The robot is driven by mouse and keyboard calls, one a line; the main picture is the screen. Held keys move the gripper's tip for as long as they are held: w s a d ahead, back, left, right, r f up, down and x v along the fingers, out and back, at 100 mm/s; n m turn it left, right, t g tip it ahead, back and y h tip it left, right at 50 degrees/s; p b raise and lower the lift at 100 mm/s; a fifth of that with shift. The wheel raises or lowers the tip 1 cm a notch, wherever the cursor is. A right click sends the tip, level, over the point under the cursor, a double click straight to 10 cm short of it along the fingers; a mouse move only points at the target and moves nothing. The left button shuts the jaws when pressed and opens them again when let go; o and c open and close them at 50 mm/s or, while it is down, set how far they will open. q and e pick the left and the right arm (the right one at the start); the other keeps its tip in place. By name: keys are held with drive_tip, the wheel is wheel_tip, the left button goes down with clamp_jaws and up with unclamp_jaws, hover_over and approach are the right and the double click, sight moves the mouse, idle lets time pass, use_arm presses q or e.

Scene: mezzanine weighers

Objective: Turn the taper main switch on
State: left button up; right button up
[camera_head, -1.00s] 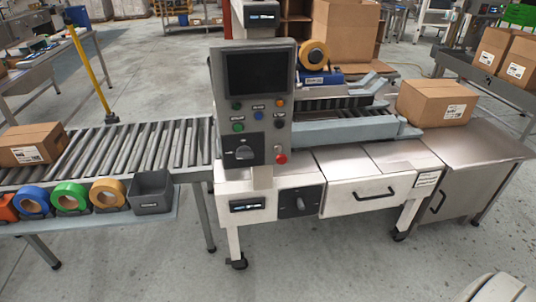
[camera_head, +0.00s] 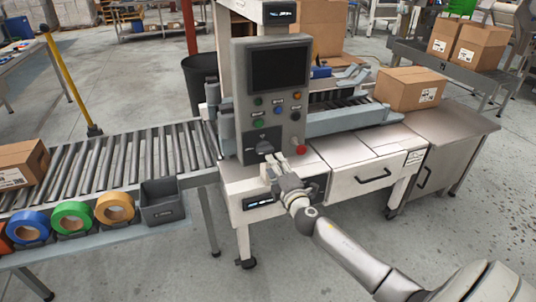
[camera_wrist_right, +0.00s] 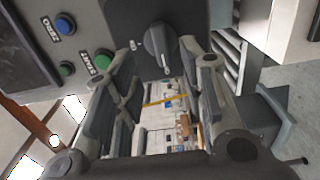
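The taper's grey control panel (camera_head: 270,95) stands upright, with a dark screen and coloured buttons. A dark rotary switch (camera_head: 264,147) sits low on the panel; its knob (camera_wrist_right: 160,45) shows large in the right wrist view. My right gripper (camera_head: 273,172) is just in front of and slightly below this switch in the head view. In the wrist view its fingers (camera_wrist_right: 168,65) are spread, with the knob between and beyond the tips; contact is not visible. Another rotary switch on the lower frame is hidden behind my right gripper. My left gripper is not in view.
A red button (camera_head: 301,149) sits close to the right of the switch. A roller conveyor (camera_head: 110,160) with tape rolls and a grey bin (camera_head: 163,201) lies to the left. A carton (camera_head: 409,89) sits at the right. Open floor lies in front.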

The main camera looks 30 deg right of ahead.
sight(266, 152)
drive_tip(key=x, duration=0.7)
drive_tip(key=shift+a, duration=0.15)
drive_tip(key=shift+f, duration=0.1)
clamp_jaws()
